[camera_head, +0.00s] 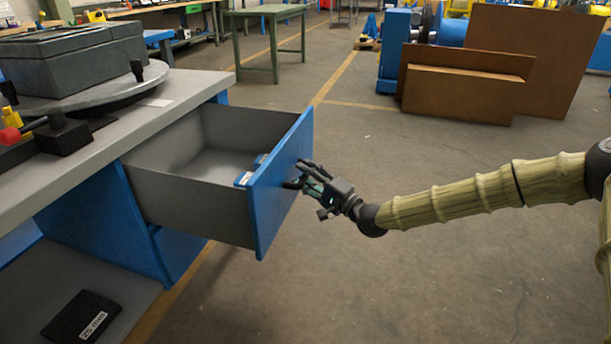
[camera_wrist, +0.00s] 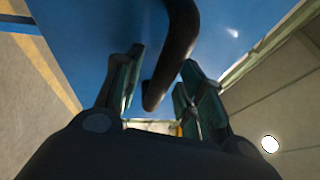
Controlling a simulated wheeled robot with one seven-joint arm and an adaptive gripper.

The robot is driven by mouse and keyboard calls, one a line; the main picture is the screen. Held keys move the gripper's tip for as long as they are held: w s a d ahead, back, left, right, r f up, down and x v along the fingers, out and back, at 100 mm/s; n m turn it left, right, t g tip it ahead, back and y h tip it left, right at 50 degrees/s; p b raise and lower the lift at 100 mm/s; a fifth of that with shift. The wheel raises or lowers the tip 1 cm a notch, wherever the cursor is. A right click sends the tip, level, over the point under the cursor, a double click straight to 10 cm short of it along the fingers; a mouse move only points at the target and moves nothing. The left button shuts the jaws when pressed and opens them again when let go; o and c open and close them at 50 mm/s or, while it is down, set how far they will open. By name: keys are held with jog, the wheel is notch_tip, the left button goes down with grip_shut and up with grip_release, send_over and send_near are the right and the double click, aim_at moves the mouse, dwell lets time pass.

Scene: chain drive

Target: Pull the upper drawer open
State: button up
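My gripper (camera_head: 307,178) is at the outer face of the drawer front. In the wrist view, the dark curved handle (camera_wrist: 180,45) stands out from the blue front and lies between the two fingers of my gripper (camera_wrist: 160,62). The fingers are apart, with a visible gap between the left finger and the handle. Contact on the right finger is hard to tell. In the head view the handle is mostly hidden by the fingers.
The grey benchtop (camera_head: 150,112) carries a grey case (camera_head: 75,58) on a round plate and a red-knobbed device (camera_head: 60,132). A black box (camera_head: 82,318) lies on the lower shelf. Brown panels (camera_head: 480,80) stand at the back. The floor in front of the drawer is clear.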

jog(key=v, duration=1.2)
jog(key=shift+f, duration=0.1)
